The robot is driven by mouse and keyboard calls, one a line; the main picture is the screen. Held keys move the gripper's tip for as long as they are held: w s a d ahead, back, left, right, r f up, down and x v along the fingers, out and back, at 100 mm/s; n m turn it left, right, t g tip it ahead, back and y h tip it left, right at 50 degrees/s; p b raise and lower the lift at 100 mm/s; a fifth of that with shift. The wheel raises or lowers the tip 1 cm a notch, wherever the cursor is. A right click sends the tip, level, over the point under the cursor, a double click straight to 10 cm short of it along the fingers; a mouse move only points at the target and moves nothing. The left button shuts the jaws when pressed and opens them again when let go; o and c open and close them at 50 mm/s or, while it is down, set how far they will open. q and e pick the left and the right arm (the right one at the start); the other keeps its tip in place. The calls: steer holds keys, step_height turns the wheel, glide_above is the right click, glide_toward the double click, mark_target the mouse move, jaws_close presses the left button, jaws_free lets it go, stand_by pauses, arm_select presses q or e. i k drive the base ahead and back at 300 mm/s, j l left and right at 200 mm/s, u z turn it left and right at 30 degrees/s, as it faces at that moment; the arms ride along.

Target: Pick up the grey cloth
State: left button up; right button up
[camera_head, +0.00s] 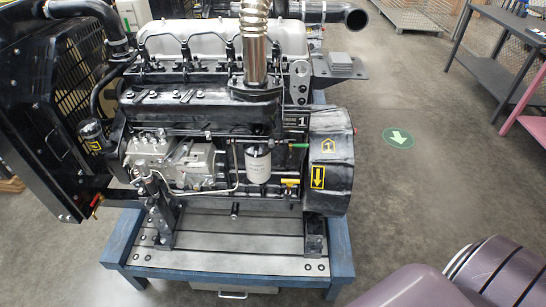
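A small grey, flat, folded-looking piece (340,59) lies on a dark bracket plate at the upper right of the engine. It may be the grey cloth, but it is too small to be sure. Nothing is touching it from above. Neither of my grippers is in view. Purple and black rounded parts at the lower right look like my own arm, and no fingers show on them.
A diesel engine (205,109) stands on a blue-framed stand (340,250) with a ribbed metal top. A shiny exhaust pipe (254,45) rises from it. A dark bench (495,75) is at the upper right. Open floor with a green arrow marker (398,138) lies between.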

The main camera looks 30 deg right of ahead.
mark_target(339, 63)
steer(key=z, duration=1.35)
steer(key=i+l, duration=0.4)
steer(key=l, duration=0.2)
